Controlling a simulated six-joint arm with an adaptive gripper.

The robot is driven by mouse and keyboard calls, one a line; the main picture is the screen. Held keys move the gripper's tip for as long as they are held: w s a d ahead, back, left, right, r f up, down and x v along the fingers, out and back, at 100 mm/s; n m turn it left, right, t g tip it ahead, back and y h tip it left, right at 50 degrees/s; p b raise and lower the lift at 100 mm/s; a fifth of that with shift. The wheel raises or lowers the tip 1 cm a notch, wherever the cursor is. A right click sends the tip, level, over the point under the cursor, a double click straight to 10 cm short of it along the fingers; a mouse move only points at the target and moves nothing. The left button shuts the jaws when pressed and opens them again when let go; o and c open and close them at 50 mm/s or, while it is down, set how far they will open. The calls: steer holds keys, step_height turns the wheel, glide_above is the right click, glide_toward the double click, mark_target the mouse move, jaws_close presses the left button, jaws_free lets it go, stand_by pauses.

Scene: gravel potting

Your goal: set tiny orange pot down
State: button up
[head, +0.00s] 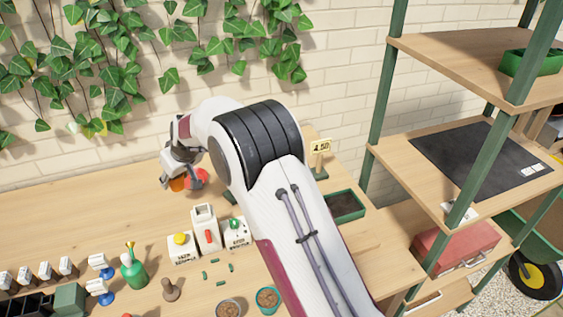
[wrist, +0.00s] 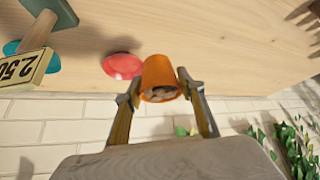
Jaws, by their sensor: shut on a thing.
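The tiny orange pot (wrist: 158,74) is between the two fingers of my gripper (wrist: 160,92) in the wrist view, with brownish gravel-like contents in its mouth. My gripper is shut on it. In the head view the orange pot (head: 177,184) shows small at my gripper (head: 178,176), near the back of the wooden table, partly hidden by the fingers. A red saucer-like disc (wrist: 123,66) lies on the table beside the pot in the wrist view; a red shape (head: 197,178) shows there in the head view. I cannot tell whether the pot touches the table.
A price sign (wrist: 22,68) on a green base stands near a teal disc in the wrist view. The table's left back (head: 70,215) is clear. A brick wall closes the back.

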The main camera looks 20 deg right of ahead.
steer(key=w+d+m+h, duration=0.1)
steer(key=w+d, duration=0.4)
steer(key=d, duration=0.4)
steer(key=w+d+m, duration=0.1)
steer(key=w+d, duration=0.4)
steer(key=d, duration=0.4)
steer(key=w+d+f+m+h, duration=0.1)
steer(key=w+d, duration=0.1)
steer(key=d, duration=1.7)
steer(key=shift+d+f+t, duration=0.15)
steer(key=shift+f+t, duration=0.15)
steer(key=shift+f, duration=0.05)
steer(key=shift+f, duration=0.1)
steer(key=shift+f, duration=1.25)
steer(key=shift+f, duration=2.7)
